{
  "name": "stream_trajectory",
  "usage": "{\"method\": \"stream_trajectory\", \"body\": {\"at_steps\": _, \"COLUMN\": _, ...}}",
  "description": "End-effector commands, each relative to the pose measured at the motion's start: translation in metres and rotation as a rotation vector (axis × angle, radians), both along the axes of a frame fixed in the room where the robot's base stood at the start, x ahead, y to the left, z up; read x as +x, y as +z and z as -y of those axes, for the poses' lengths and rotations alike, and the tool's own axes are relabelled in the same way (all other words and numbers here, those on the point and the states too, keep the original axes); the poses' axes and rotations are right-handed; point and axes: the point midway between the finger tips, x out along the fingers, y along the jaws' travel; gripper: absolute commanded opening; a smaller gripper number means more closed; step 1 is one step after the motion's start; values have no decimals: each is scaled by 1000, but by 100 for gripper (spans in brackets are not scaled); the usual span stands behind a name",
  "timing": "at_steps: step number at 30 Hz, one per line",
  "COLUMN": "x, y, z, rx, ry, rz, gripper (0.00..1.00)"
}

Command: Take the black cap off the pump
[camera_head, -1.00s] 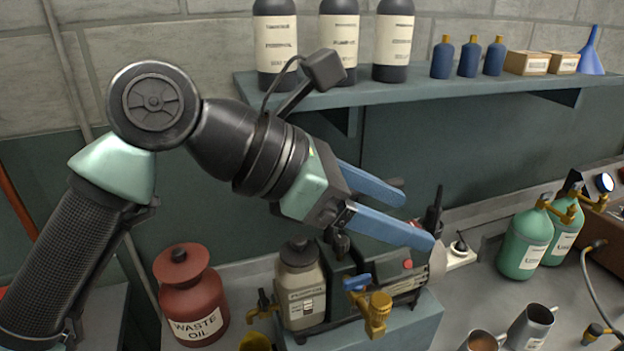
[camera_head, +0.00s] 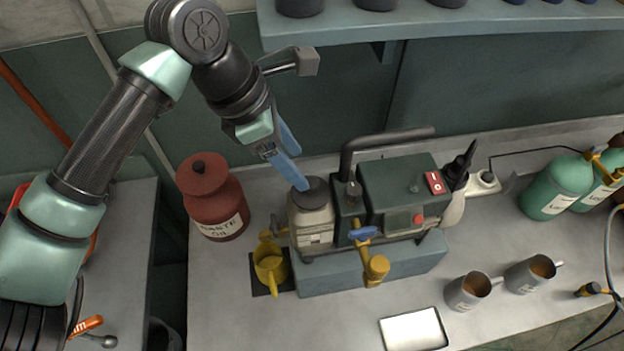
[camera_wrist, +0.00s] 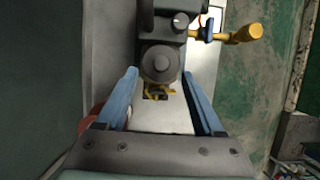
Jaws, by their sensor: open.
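The pump (camera_head: 400,190) is a dark green machine with a black handle, standing on a grey-blue block. At its left end is a pale reservoir (camera_head: 312,222) with a label. The round black cap (camera_head: 310,192) sits on top of the reservoir. My gripper (camera_head: 298,183) is open and empty, pointing down just above and slightly left of the cap. In the wrist view the cap (camera_wrist: 160,64) lies ahead between the lines of the two blue fingers, a little beyond the fingertips. I cannot tell the exact gap to it.
A red waste oil can (camera_head: 212,203) stands left of the pump. A yellow jug (camera_head: 270,265) sits on a dark mat in front. Two grey mugs (camera_head: 470,290) and a white tray (camera_head: 414,330) are front right. A shelf (camera_head: 420,22) hangs behind, above.

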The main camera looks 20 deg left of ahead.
Motion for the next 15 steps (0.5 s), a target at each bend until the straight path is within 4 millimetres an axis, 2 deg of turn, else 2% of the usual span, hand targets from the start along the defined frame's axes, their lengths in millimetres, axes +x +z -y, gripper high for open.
{"method": "stream_trajectory", "body": {"at_steps": 5, "x": 2, "y": -8, "z": 5, "rx": -3, "ry": 0, "rz": -1, "gripper": 69}}
{"method": "stream_trajectory", "body": {"at_steps": 15, "x": 11, "y": -46, "z": 18, "rx": -3, "ry": 0, "rz": -1, "gripper": 69}}
